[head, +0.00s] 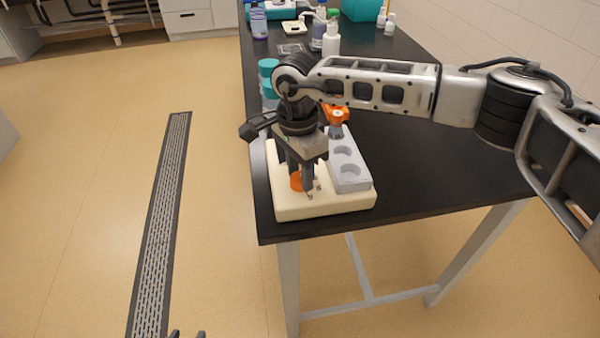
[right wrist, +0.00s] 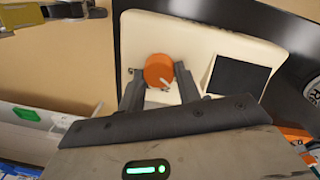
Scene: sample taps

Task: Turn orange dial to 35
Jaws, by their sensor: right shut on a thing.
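The orange dial (head: 297,181) sits on a cream base unit (head: 325,205) at the near left corner of the black bench. In the right wrist view the dial (right wrist: 158,70) shows a pale pointer mark on its lower right part; no scale numbers are legible. My right gripper (head: 304,192) points down over the unit. Its fingers (right wrist: 160,88) stand on either side of the dial, shut on it. My left gripper (head: 187,334) shows only as two dark, separated fingertips at the bottom edge, above the floor, with nothing visible between them.
A grey block (head: 349,172) with round wells stands on the unit, right of my gripper. An orange fitting (head: 337,115) is behind it. The bench's right part (head: 440,170) is clear.

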